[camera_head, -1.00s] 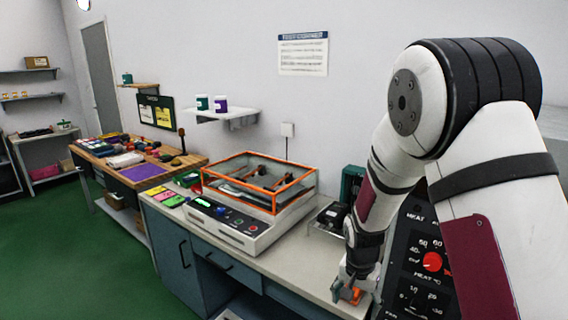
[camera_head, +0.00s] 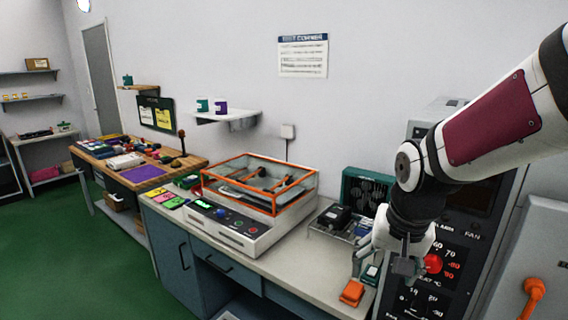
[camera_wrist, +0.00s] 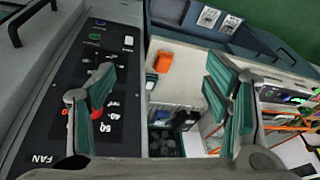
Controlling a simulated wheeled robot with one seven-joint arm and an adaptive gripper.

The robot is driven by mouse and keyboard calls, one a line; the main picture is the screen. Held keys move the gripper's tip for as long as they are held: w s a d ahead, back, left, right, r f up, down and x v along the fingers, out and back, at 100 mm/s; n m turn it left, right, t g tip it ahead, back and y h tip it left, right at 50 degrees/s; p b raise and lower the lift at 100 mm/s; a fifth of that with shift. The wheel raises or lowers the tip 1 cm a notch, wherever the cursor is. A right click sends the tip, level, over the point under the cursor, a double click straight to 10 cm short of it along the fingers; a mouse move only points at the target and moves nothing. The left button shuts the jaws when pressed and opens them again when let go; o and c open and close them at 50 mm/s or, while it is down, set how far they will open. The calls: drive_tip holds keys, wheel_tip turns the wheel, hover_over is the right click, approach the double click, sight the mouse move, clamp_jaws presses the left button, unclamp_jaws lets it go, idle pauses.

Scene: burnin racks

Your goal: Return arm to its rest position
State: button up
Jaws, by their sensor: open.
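My gripper (camera_head: 382,270) is at the right of the head view, raised in front of the dark control panel (camera_head: 425,285) with its red knob. In the wrist view my gripper (camera_wrist: 163,100) shows its two green-padded fingers spread wide, with nothing between them. The arm reaches in from the upper right of the head view. An orange block (camera_head: 352,292) lies on the grey bench top (camera_head: 290,268), apart from the gripper, and it also shows in the wrist view (camera_wrist: 165,61).
An orange-framed clear-lidded box (camera_head: 260,182) sits on a console on the bench. A green fan unit (camera_head: 366,190) and a black device (camera_head: 334,216) stand near my gripper. The panel cabinet is close on the right. Green floor is free at left.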

drive_tip(key=s+r+n+t, duration=0.1)
drive_tip(key=s+r, duration=0.3)
drive_tip(key=s, duration=0.4)
drive_tip(key=s+r+n+t, duration=0.1)
drive_tip(key=s+r+n, duration=0.2)
drive_tip(key=s, duration=0.6)
drive_tip(key=shift+d+r, duration=0.35)
drive_tip(key=shift+r, duration=0.5)
